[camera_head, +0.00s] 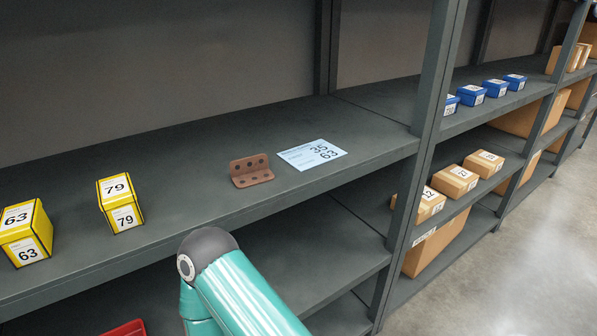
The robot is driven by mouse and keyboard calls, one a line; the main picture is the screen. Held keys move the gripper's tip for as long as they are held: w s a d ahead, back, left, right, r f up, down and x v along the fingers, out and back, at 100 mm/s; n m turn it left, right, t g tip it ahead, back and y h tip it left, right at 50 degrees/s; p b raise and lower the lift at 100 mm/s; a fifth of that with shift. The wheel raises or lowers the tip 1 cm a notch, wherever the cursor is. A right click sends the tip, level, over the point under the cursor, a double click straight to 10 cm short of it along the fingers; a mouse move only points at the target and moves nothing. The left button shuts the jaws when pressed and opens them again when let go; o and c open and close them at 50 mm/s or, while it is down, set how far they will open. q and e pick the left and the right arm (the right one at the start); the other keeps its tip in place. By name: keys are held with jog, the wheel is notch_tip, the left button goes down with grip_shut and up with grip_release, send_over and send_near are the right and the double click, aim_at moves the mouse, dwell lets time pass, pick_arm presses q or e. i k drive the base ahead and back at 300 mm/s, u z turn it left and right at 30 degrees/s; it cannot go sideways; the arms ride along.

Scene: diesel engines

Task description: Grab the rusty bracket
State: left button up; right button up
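The rusty bracket (251,171) is a brown angled piece with several dark holes. It rests on the grey shelf (190,187), left of a light blue paper card (311,154) printed with 35 and 63. Nothing touches or covers the bracket. A teal arm link of mine with a dark grey joint comes up from the bottom, in front of the shelf and below the bracket. No gripper of mine shows in this view.
Two yellow boxes, marked 63 (26,233) and 79 (120,204), stand on the shelf to the left. A shelf upright (436,75) rises at right. Further shelves hold blue boxes (471,95) and cardboard boxes (455,181). A red bin (124,329) shows partly below.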

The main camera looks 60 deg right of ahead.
aim_at(250, 170)
jog(key=u, duration=1)
jog(key=i, duration=0.15)
jog(key=z, duration=2.7)
